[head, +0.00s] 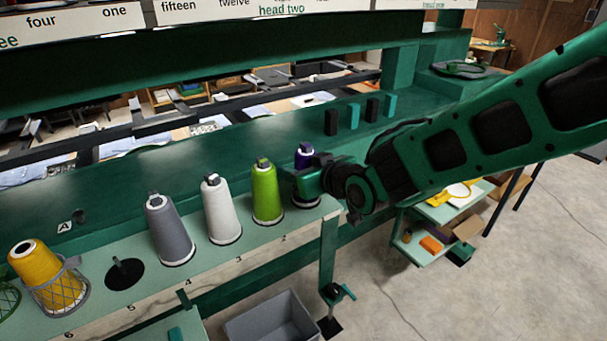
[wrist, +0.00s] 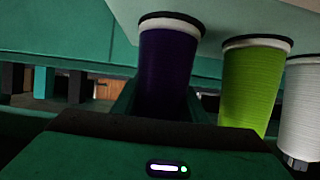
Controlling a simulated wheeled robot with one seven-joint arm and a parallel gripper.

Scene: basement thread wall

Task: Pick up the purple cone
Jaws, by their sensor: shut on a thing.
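The purple cone (head: 304,154) is at the right end of a row of thread cones on the pale green shelf, upright, with its middle covered by my gripper (head: 308,178). In the wrist view, which is upside down, the purple cone (wrist: 168,72) stands between the jaws of my gripper (wrist: 165,108), its pale base rim at the top. The jaws are shut on the cone. I cannot tell whether its base touches the shelf or is slightly above it.
A green cone (head: 266,192) stands close to the left, then a white cone (head: 221,210) and a grey cone (head: 168,230). An empty peg (head: 122,273) and a yellow cone (head: 36,262) in a net follow. A grey bin (head: 273,320) stands below the shelf (head: 209,270).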

